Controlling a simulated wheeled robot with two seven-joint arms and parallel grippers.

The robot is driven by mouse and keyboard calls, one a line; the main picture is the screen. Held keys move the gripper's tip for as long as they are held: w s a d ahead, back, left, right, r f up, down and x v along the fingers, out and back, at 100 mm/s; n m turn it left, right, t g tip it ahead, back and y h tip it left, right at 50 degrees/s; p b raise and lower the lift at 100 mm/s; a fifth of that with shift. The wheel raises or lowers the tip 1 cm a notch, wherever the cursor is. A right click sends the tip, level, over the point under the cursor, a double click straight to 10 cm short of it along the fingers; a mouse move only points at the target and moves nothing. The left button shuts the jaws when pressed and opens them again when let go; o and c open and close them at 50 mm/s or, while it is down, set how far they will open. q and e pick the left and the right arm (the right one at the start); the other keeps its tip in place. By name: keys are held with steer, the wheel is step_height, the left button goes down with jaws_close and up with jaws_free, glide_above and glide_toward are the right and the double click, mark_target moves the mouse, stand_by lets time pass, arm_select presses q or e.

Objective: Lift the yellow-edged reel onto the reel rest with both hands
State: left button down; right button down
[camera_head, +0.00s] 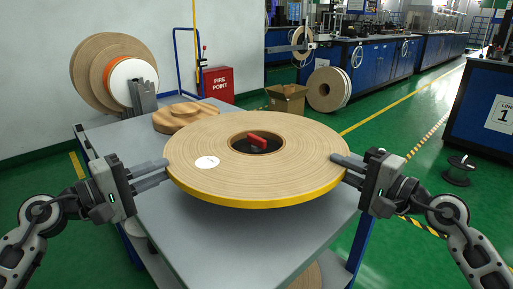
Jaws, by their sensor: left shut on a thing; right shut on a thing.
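The yellow-edged reel (220,165) is a large flat tan disc with a yellow rim, a dark centre hole and a white round label. It is level and appears held above the grey table, with a shadow beneath its front. My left gripper (165,172) is shut on its left edge, and my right gripper (335,163) is shut on its right edge. A red piece shows in the centre hole; I cannot tell what it belongs to. The reel rest is not clearly identifiable; a grey slotted stand (143,97) at the table's back left is beside upright reels.
Upright tan, orange and white reels (92,62) stand at the back left. Smaller tan discs (180,115) lie behind the held reel. The grey table's (245,240) front is bare. A cardboard box (287,98) and a blue workbench (375,66) stand beyond on the green floor.

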steer(key=shift+d+r+p, duration=0.1)
steer(key=shift+r+p, duration=0.6)
steer(key=shift+r, duration=0.7)
